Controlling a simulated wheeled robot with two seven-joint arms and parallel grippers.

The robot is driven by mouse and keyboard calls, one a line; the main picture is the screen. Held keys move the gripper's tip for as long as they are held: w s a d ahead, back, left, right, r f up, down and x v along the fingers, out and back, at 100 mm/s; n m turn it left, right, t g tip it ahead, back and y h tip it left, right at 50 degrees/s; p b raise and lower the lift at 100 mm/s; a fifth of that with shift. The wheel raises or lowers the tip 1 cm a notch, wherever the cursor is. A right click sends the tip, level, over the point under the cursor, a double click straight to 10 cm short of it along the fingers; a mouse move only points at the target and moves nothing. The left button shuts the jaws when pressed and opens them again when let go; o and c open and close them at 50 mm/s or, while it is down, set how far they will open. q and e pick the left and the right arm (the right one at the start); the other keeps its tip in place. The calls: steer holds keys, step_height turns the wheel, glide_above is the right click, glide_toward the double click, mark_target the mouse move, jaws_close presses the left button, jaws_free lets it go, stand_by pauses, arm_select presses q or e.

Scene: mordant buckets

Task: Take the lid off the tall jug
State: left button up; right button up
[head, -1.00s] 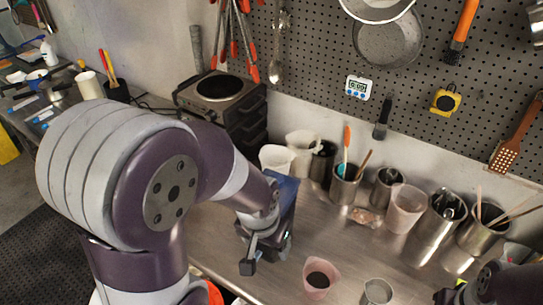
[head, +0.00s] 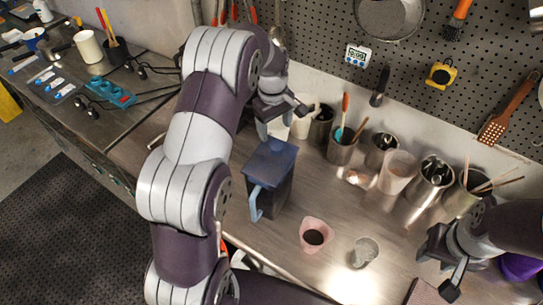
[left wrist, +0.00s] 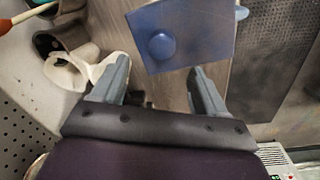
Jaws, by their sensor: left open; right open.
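The tall jug (head: 272,193) is dark blue and stands upright on the metal bench, with a pale blue handle (head: 255,204) facing the near left. Its square blue lid (head: 270,158) is on top; the left wrist view shows the lid (left wrist: 200,28) with a round knob (left wrist: 162,46). My left gripper (head: 281,117) is open and empty, above and behind the jug. In the left wrist view its fingers (left wrist: 158,78) are spread, with the knob just beyond the gap between them. My right gripper (head: 441,266) is open and empty at the lower right, away from the jug.
A pink cup of dark liquid (head: 314,236) and a clear cup (head: 365,252) stand right of the jug. Metal canisters with tools (head: 341,152) and a pale pink beaker (head: 397,174) line the wall. White pitchers stand close behind my left gripper.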

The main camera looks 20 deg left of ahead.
mark_target(276, 145)
arm_select(q)
steer(key=shift+d+f, duration=0.1)
steer(key=shift+f, duration=0.4)
steer(key=shift+f+p, duration=0.35)
steer(key=shift+p, duration=0.15)
step_height(276, 145, down, 3)
steer(key=p, duration=0.3)
steer(key=shift+s+d+r, duration=0.1)
steer(key=shift+s+r, duration=0.05)
step_height(276, 145, down, 3)
steer(key=shift+r, duration=0.1)
steer(key=c, duration=1.2)
arm_select(e)
step_height(276, 145, up, 5)
steer(key=shift+r, duration=0.1)
